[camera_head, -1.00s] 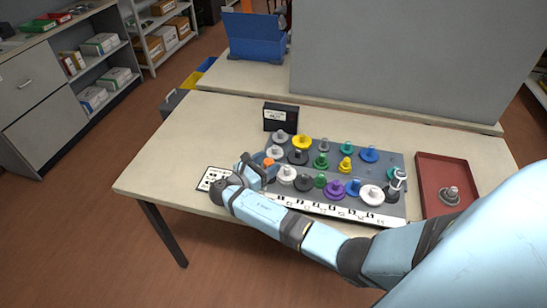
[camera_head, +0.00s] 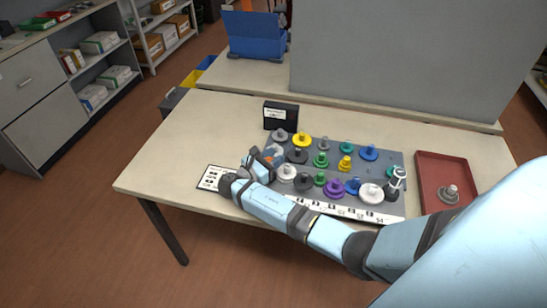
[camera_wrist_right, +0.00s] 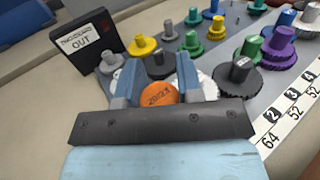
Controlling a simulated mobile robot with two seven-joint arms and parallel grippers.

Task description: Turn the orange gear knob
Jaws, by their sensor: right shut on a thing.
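The orange gear knob (camera_wrist_right: 159,93) sits at the left end of the grey gear board (camera_head: 397,206) and shows marked lettering on its top in the right wrist view. My right gripper (camera_head: 268,157) is over it, with its blue fingers on either side of it, which also show in the right wrist view (camera_wrist_right: 158,70). The gripper is shut on the orange knob. The fingers and palm hide much of the gear under the knob. My left gripper is not in view.
Several coloured gears, such as a yellow one (camera_head: 302,140) and a purple one (camera_head: 335,188), crowd the board close to the gripper. A black OUT box (camera_head: 281,117) stands behind. A red tray (camera_head: 430,170) lies right. The table's left is mostly clear.

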